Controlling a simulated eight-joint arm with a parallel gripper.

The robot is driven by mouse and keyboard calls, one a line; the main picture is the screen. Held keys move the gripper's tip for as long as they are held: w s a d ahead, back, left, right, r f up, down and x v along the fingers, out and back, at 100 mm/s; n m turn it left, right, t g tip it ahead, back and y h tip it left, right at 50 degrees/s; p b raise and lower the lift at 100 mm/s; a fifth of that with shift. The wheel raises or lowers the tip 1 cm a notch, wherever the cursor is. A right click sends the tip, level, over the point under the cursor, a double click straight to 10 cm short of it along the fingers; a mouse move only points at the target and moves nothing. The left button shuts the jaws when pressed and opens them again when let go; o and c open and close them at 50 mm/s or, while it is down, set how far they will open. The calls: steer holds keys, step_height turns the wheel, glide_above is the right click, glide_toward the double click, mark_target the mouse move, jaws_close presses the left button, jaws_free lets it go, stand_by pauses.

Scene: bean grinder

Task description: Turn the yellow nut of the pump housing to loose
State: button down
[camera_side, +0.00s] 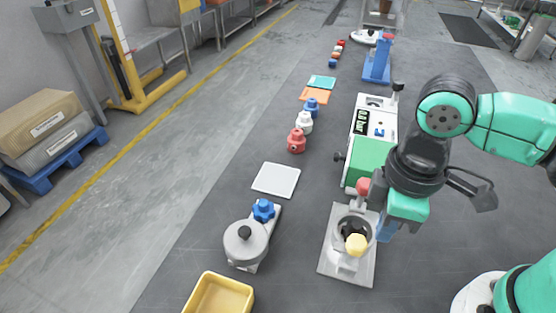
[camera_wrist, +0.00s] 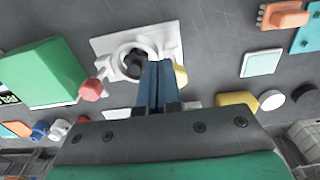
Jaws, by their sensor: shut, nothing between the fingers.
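The pump housing (camera_side: 340,220) is a grey ring-shaped body on a pale square plate, in the lower middle of the side view. It also shows in the wrist view (camera_wrist: 112,44). The yellow nut (camera_side: 355,245) sits on its near side. In the wrist view the yellow nut (camera_wrist: 181,76) is partly hidden behind my fingers. A red knob (camera_side: 362,187) is at the housing's far side, also in the wrist view (camera_wrist: 92,90). My gripper (camera_side: 384,238) hangs just right of the housing plate, apart from the nut. Its blue fingers (camera_wrist: 159,64) are together and hold nothing.
A green and white machine (camera_side: 370,155) stands just beyond the housing. A grey round lidded part with a blue knob (camera_side: 263,210), a white square pad (camera_side: 276,180) and a yellow bin (camera_side: 219,294) lie left. Dark table between them is clear.

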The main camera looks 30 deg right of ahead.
steer(key=shift+r, duration=2.15)
